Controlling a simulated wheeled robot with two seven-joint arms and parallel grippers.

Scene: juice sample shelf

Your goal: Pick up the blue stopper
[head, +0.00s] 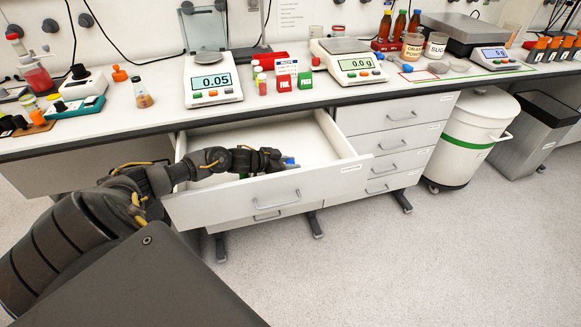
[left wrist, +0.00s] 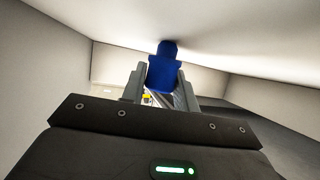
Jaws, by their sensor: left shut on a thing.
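The blue stopper (left wrist: 164,72) is between the two fingers of my left gripper (left wrist: 160,85) in the left wrist view, and the gripper is shut on it. In the head view my left arm reaches into the open drawer (head: 230,209), and the left gripper (head: 283,163) is inside or just above it. A small piece of the blue stopper (head: 289,161) shows at the fingertips. The drawer walls and a pale surface surround the gripper in the left wrist view. My right gripper is not in view.
The bench top (head: 285,98) above the drawer holds a scale reading 0.05 (head: 212,84), a scale reading 0.0 (head: 350,60) and small red and green boxes. A closed drawer stack (head: 395,140) and a white bin (head: 472,140) stand to the right. The drawer front is close under my arm.

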